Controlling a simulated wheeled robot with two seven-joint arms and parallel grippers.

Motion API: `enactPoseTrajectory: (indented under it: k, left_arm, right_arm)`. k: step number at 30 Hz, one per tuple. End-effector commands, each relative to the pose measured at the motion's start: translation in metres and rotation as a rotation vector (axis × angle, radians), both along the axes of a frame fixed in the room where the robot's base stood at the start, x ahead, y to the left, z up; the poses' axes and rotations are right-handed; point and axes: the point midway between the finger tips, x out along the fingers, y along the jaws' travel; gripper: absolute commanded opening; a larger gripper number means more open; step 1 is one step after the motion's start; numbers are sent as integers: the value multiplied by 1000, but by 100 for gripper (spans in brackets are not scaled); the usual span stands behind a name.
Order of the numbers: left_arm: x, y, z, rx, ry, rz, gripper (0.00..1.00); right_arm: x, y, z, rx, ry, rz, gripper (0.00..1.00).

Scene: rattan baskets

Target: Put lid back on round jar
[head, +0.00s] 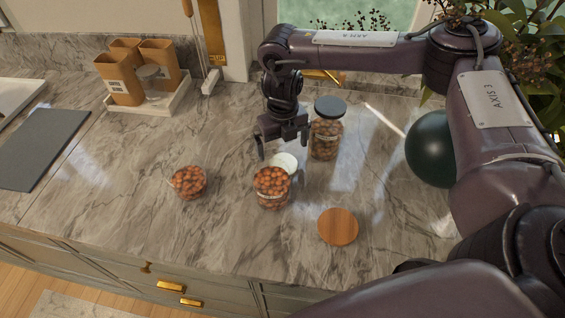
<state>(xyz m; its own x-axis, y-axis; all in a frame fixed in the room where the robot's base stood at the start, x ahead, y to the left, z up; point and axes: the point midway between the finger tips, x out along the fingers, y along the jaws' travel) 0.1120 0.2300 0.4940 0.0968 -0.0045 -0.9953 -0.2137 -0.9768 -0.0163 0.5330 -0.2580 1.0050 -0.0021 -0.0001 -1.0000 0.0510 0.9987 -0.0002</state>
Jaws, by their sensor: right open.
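A short round glass jar (271,188) full of brown nuts stands open on the marble counter. A round wooden lid (338,227) lies flat on the counter, to the right of the jar and nearer the front edge. A small white disc (287,160) lies just behind the jar, partly hidden by it. My right gripper (282,150) is open and empty, pointing down behind the jar and close to the white disc. I cannot tell its exact height above the counter. My left gripper is not in view.
A tall nut jar with a dark lid (327,128) stands right of my gripper. A glass bowl of nuts (188,182) stands left. A dark green round vase (430,149) is at right. Wooden canisters (160,65) and a dark board (44,148) are at left. The front-left counter is clear.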

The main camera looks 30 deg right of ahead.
Motion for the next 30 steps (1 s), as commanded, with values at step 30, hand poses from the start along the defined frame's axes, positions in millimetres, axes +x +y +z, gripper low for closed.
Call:
enactPoseTrajectory:
  k: [30]
  left_arm:
    - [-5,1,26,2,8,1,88]
  right_arm:
    - [-2,2,-53,0,-1,-1,100]
